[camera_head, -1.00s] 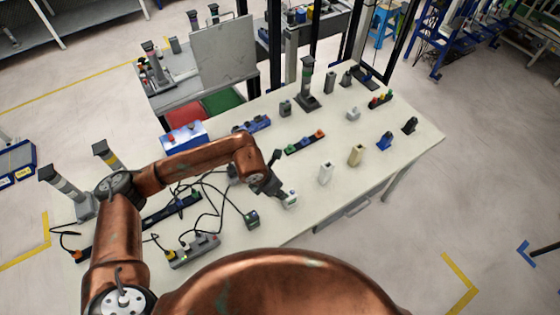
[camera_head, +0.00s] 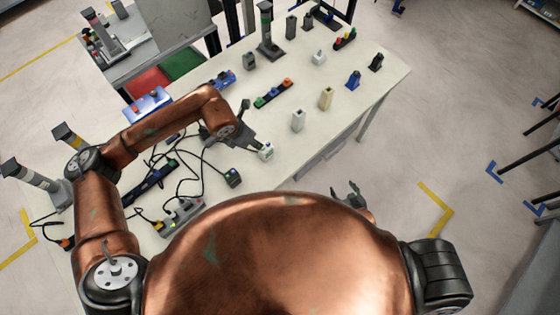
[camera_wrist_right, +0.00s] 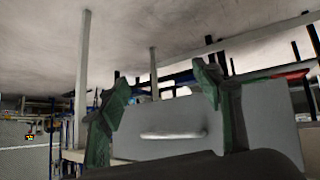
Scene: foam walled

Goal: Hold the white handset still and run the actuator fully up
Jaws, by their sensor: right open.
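A small white device (camera_head: 266,152), possibly the handset, stands near the table's front edge. The fingers of my left gripper (camera_head: 250,137) are right beside it; I cannot tell whether they touch it or how far apart they are. A taller white block (camera_head: 297,121) stands to its right. My right gripper (camera_head: 350,195) is low, in front of the table edge, open and empty. In the right wrist view its two green fingers (camera_wrist_right: 162,92) are wide apart, with a grey panel with a handle (camera_wrist_right: 173,135) beyond them. I cannot tell which thing is the actuator.
Black cables and a power strip (camera_head: 180,218) lie at the front left.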

